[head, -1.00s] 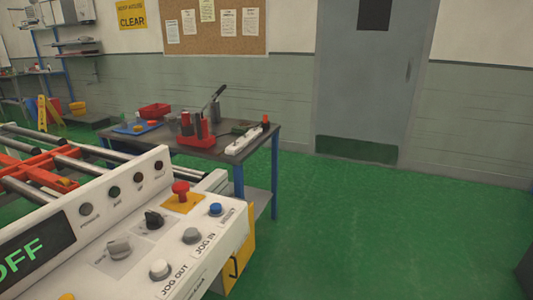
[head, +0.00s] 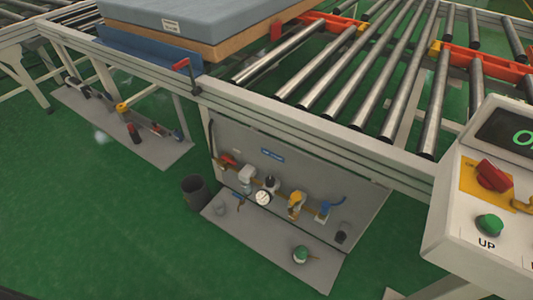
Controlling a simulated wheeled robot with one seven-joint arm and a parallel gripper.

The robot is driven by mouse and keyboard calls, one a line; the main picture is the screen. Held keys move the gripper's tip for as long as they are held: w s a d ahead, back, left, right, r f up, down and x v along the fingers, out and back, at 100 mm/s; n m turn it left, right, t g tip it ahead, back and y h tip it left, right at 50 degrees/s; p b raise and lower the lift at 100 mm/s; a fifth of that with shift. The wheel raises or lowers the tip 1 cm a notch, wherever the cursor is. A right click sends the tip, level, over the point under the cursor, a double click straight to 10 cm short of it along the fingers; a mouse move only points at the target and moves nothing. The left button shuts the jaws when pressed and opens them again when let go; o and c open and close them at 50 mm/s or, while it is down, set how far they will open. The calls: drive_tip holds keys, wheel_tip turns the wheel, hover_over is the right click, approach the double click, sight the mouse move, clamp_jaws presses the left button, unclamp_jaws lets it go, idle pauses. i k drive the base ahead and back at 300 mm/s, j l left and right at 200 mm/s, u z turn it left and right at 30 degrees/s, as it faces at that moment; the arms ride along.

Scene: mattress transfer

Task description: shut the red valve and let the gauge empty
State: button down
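Under the roller conveyor a grey panel (head: 235,145) with a row of pipe fittings stands on a grey base plate. A small red handle (head: 228,160), apparently the red valve, is at the panel's left end. A round white dial (head: 263,198), apparently the gauge, sits low in front of the row; its needle is too small to read. A yellow fitting (head: 297,203) and a blue-handled fitting (head: 325,212) are to its right. The red handle's exact position is too small to tell. My gripper is not in view.
A mattress (head: 205,22) lies on the conveyor above. A dark bin (head: 195,190) stands left of the panel. A control console (head: 470,230) with a red knob is at the right. A red crank (head: 182,64) is on the conveyor frame. Green floor is clear at front left.

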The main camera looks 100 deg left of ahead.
sight(224, 158)
drive_tip(key=k+u, duration=0.1)
drive_tip(key=u, duration=2.65)
